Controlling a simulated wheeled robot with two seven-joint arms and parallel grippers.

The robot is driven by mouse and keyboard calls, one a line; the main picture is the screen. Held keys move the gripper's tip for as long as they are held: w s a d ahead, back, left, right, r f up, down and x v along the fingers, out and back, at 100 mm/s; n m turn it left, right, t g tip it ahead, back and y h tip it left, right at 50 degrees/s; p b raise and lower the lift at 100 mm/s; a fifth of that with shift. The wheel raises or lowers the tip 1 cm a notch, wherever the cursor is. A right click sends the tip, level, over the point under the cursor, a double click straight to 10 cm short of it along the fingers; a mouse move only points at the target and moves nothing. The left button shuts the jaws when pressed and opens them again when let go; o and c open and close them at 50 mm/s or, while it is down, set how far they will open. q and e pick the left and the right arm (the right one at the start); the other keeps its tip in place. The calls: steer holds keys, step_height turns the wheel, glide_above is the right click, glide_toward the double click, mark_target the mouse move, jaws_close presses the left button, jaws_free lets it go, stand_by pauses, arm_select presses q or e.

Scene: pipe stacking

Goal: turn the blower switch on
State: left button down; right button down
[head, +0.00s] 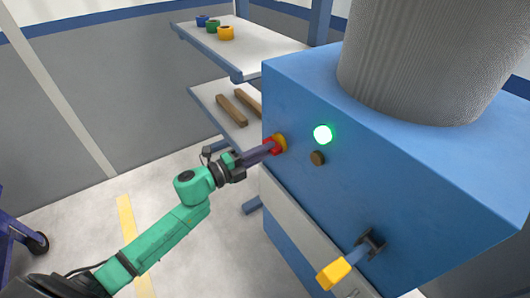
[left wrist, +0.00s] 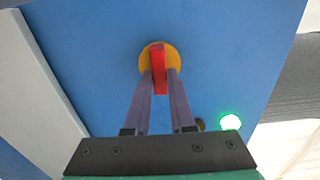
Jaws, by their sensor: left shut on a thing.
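The blower switch (head: 277,144) is a red knob on a yellow round plate, on the front face of a blue machine (head: 300,190). A green lamp (head: 323,134) glows beside it. My left gripper (head: 270,148) reaches the switch from the left. In the left wrist view, its two purple fingers (left wrist: 160,82) stand on either side of the red knob (left wrist: 158,62), shut on it. The red knob looks roughly upright in that view, over the yellow plate (left wrist: 145,62). The lit green lamp also shows there (left wrist: 230,122). My right gripper is not in view.
A dark round button (head: 317,158) sits below the lamp. A lever with a yellow handle (head: 333,273) sticks out lower on the machine. A wide grey hose (head: 430,60) stands on top. Shelves (head: 250,55) behind hold colored rings and wooden pieces. A blue cart (head: 15,230) stands far left.

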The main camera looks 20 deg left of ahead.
arm_select(q)
steer(key=shift+f, duration=0.1)
stand_by(0.3)
steer(key=c, duration=0.8)
jaws_free()
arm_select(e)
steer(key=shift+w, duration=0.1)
arm_select(q)
steer(key=shift+o, duration=0.2)
steer(key=shift+s, duration=0.1)
steer(key=v, duration=1.4)
steer(key=shift+s, duration=0.2)
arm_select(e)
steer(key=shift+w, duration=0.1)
arm_select(q)
steer(key=shift+a, duration=0.15)
